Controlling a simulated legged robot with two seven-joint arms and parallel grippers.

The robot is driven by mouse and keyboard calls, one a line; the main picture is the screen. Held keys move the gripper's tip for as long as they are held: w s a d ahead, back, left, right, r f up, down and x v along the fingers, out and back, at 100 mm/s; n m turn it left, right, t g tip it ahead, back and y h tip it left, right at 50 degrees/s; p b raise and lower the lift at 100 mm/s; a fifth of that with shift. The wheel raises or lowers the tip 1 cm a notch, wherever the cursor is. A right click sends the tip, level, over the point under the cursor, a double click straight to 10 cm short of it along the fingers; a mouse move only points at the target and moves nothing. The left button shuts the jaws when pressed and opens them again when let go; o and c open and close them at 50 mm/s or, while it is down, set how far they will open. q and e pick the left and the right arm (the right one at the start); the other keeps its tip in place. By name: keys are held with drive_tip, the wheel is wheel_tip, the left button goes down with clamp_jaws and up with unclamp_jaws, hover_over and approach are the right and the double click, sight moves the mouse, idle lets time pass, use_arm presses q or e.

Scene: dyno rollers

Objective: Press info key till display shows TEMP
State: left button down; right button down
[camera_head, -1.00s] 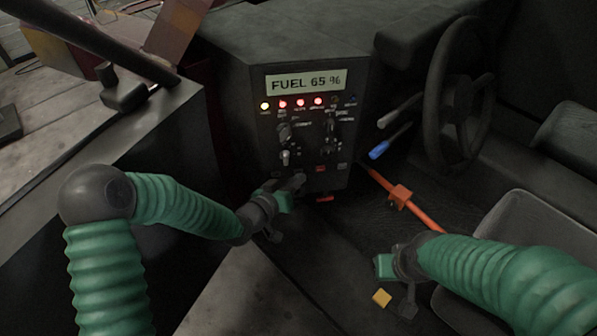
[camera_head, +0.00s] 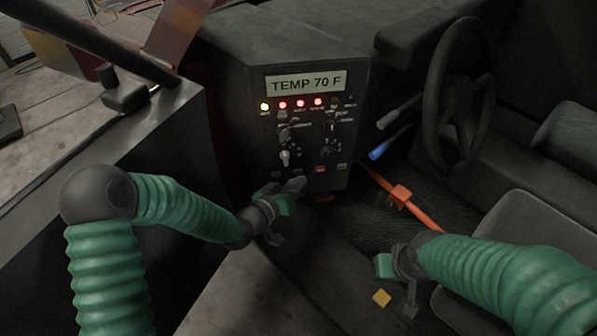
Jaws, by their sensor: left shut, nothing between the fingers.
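The display (camera_head: 306,83) at the top of the dark control panel (camera_head: 262,140) reads "TEMP 70 F". Below it is a row of lights, one yellow and several red. Switches and a few small keys (camera_head: 320,169) sit lower on the panel; their labels are too small to read, so I cannot tell which is the info key.
A steering wheel (camera_head: 456,92) and a blue-tipped lever (camera_head: 379,152) stand right of the panel. An orange-red bar (camera_head: 424,214) slants across the floor. A grey seat (camera_head: 520,218) is at the right. A dark ledge (camera_head: 150,140) lies left.

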use_arm(q)
drive_tip(key=shift+s, duration=0.2)
drive_tip(key=shift+s+d, duration=0.25)
drive_tip(key=shift+s, duration=1)
drive_tip(key=shift+s+d, duration=0.25)
drive_tip(key=shift+s, duration=0.95)
drive_tip(key=s+a+f+m+g+y, duration=0.1)
drive_tip(key=s+a+f+g+y, duration=0.1)
drive_tip(key=s+a+g+y, duration=0.3)
drive_tip(key=s+a+f+y, duration=0.1)
drive_tip(key=s+a+f, duration=0.1)
drive_tip(key=a, duration=0.5)
drive_tip(key=s+a+r+n+g+y+p, duration=0.1)
drive_tip(key=s+a+r+g, duration=0.15)
drive_tip(key=s, duration=0.35)
drive_tip(key=s+a+r+n+g+y+p, duration=0.1)
drive_tip(key=s+a+r+g, duration=0.2)
drive_tip(key=s, duration=0.4)
wheel_tip(320, 180, up, 20)
drive_tip(key=a+p, duration=0.1)
drive_tip(key=p, duration=1.9)
drive_tip(key=shift+w+r+t+p, duration=0.2)
drive_tip(key=shift+w+t+p, duration=0.1)
drive_tip(key=shift+t+p, duration=0.15)
